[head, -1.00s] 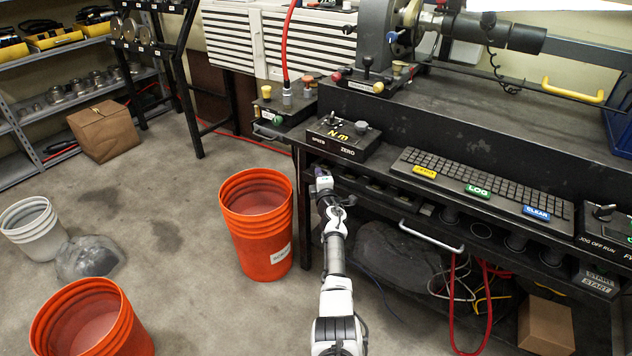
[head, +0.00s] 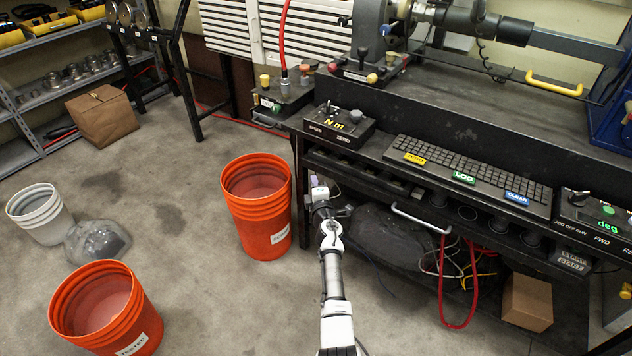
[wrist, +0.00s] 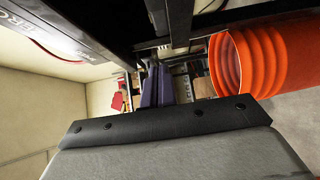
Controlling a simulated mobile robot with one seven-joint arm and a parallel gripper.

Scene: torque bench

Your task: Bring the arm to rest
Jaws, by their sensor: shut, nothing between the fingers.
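My arm (head: 331,275) reaches forward from the bottom of the head view, low in front of the bench. My gripper (head: 315,183) is at its far end, beside the bench's front left leg and to the right of an orange bucket (head: 257,205). In the wrist view my gripper's purple fingers (wrist: 157,86) are together with nothing between them. The fingertips are small and partly hidden in the head view.
The black bench (head: 400,185) carries a keyboard (head: 465,172) and a control box (head: 341,127).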

